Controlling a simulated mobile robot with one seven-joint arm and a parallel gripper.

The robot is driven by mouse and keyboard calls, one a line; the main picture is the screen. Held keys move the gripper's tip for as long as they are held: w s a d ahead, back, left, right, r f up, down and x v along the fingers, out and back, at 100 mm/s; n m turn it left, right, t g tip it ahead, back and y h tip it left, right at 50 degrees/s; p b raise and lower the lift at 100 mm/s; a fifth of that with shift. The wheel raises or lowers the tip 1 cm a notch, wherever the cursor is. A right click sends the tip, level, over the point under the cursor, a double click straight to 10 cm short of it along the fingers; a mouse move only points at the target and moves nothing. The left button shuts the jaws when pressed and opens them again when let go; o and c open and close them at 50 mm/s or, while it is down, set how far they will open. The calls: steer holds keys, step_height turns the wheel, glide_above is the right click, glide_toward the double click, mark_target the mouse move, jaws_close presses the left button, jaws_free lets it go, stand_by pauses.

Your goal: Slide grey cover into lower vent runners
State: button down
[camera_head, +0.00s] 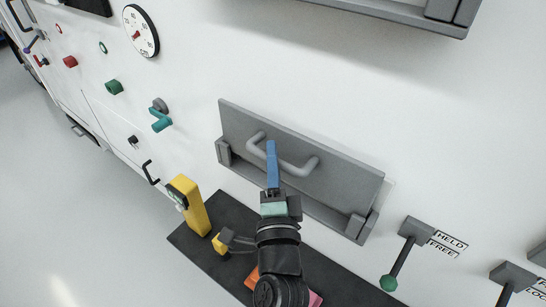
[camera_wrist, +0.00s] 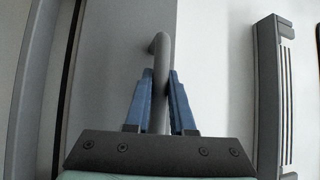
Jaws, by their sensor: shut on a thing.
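The grey cover (camera_head: 345,182) is a flat rectangular plate with a grey bar handle (camera_head: 298,168) on its face. My gripper (camera_head: 271,146) has its blue fingers shut on the handle, which also shows between the fingers in the wrist view (camera_wrist: 160,50). The cover stands against the white wall, its lower part at the lower vent runners (camera_head: 359,228). One runner end (camera_head: 223,151) shows at the left. The cover looks roughly parallel to the runners. I cannot tell how deep its lower edge sits, and no lower vent opening shows.
A grey vent frame (camera_head: 400,12) is above on the wall. A dark mat (camera_head: 355,285) lies below with a yellow device (camera_head: 190,205) at its left. A green-knobbed lever (camera_head: 389,282) beside HELD/FREE labels (camera_head: 449,244) stands right. A gauge (camera_head: 140,31) and knobs are left.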

steer(key=shift+f+b, duration=1.95)
steer(key=shift+f, duration=0.1)
steer(key=c, duration=0.7)
jaws_free()
steer(key=shift+c, duration=0.2)
steer(key=shift+o, duration=0.3)
steer(key=shift+f, duration=0.1)
steer(key=s+f+b, duration=0.2)
steer(key=s+b, duration=0.3)
steer(key=s, duration=0.7)
steer(key=shift+s+d, duration=0.35)
